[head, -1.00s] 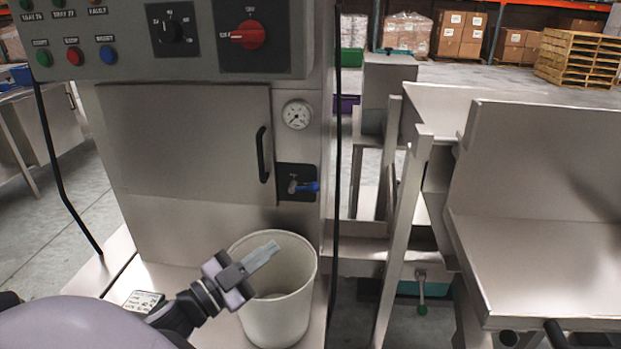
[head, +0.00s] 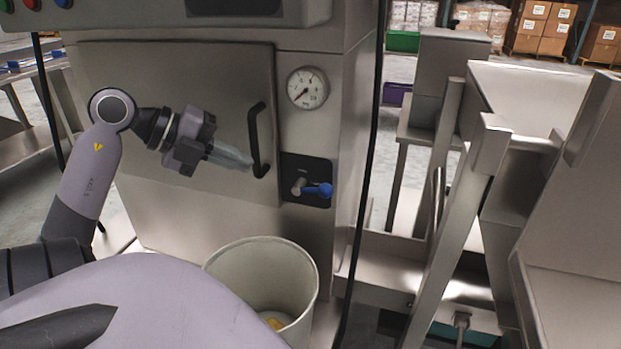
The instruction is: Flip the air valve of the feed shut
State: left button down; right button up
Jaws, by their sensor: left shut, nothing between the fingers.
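The air valve (head: 299,187) sits on a black plate on the front of the steel cabinet, below a round gauge (head: 308,88). Its blue lever (head: 319,190) points to the right, about level. My left gripper (head: 247,162) is shut and empty. Its fingertips are in front of the cabinet door, close to the black door handle (head: 258,139), to the left of the valve and a little above it. Whether the fingertips touch the handle I cannot tell. My right gripper is not in view.
A pale bin (head: 262,262) with something yellow in it stands below the valve. A black cable (head: 369,150) hangs to the right of the valve. Steel frames and chutes (head: 460,180) fill the right side. The control box (head: 180,14) overhangs at the top.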

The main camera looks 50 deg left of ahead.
pick_arm(q)
send_near(320, 188)
jog(key=x, duration=0.4)
jog(key=shift+w+f+b, duration=0.2)
jog(key=shift+f+b, duration=0.2)
jog(key=shift+w+d+f, duration=0.2)
jog(key=shift+w, duration=0.45)
jog(key=shift+d, duration=0.1)
